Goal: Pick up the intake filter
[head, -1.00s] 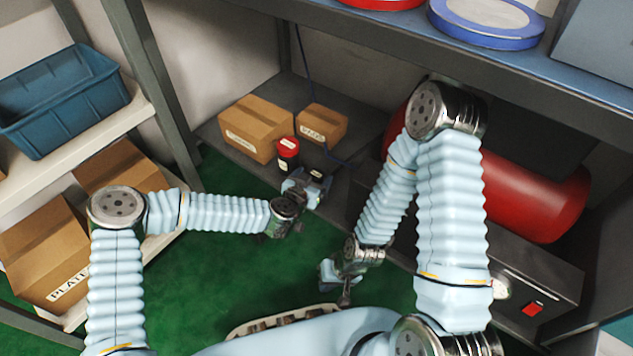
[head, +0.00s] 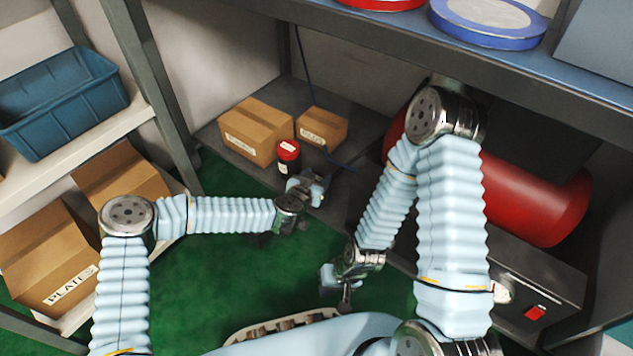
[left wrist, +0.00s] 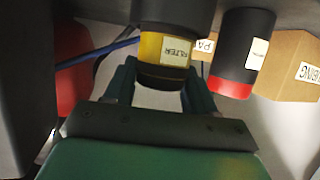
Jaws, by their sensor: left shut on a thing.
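The intake filter (left wrist: 151,46), a dark cylinder with a yellow band and a label reading FILTER, is between the fingers of my left gripper (left wrist: 160,84) in the left wrist view. The gripper is shut on it. In the head view my left gripper (head: 316,186) is at the front edge of the low shelf, right of a black canister with a red lid (head: 288,155). The filter is mostly hidden there by the gripper. My right gripper (head: 337,284) hangs lower, over the green floor, away from the filter. Its fingers are too unclear to tell open from shut.
The red-lidded canister (left wrist: 243,55) stands close beside the filter. Two cardboard boxes (head: 257,131) (head: 322,127) stand behind on the low shelf (head: 350,170). A blue cable runs there. A red tank (head: 540,195) lies at the right. The upper shelf edge overhangs.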

